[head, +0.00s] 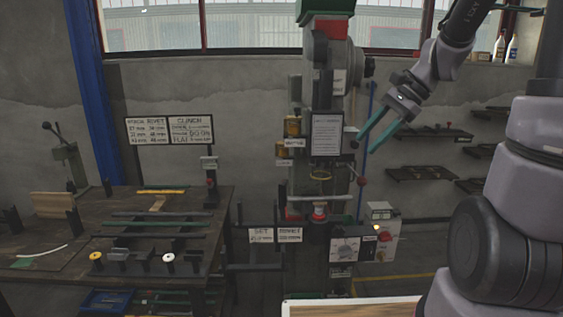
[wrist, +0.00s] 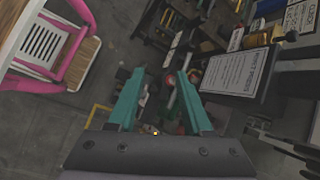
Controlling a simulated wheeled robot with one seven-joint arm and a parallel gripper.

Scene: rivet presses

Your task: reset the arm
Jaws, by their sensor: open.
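My gripper (head: 378,131) hangs in the air at the upper right of the head view, in front of the wall and just right of the tall press. Its two teal fingers are apart with nothing between them. The wrist view also shows the open fingers (wrist: 165,103), with the floor and parts of the press area blurred beyond them. My arm comes in from the right side of the head view, bent, with the gripper pointing down and to the left.
The tall rivet press (head: 325,100) stands close left of my gripper, with a control box (head: 382,232) low on its right. A workbench (head: 120,215) with tools is at left. Wall racks (head: 422,172) hang at right. A pink-framed item (wrist: 75,60) shows in the wrist view.

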